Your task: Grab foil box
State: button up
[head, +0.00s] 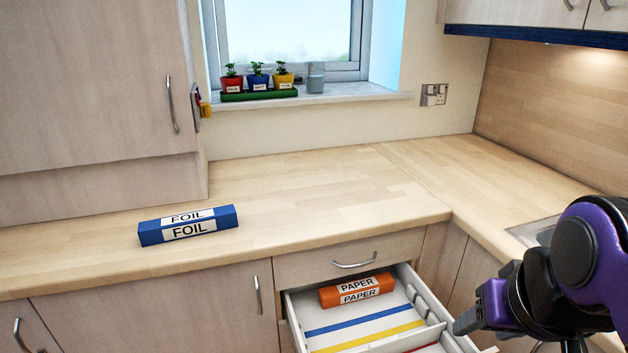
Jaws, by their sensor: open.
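The foil box (188,226) is a long blue box with white labels reading FOIL on its top and front. It lies on the wooden worktop at the left, near the front edge, turned slightly. My gripper (470,320) is at the lower right on my purple and black arm, in front of the open drawer's right side. It is well apart from the foil box and touches nothing that I can see. Its fingers show only in part.
An open drawer (296,318) juts out below the worktop (310,195), holding an orange PAPER box (356,290) beside blue and yellow strips. A tall cabinet (85,85) stands behind the foil box. Potted plants (258,80) sit on the windowsill. The middle worktop is clear.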

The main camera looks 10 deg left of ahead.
aim_at(171, 229)
jog(key=u, duration=1.55)
jog(key=i+j, duration=0.1)
jog(key=j, duration=0.25)
jog(key=i+j, duration=0.15)
jog(key=j, duration=0.15)
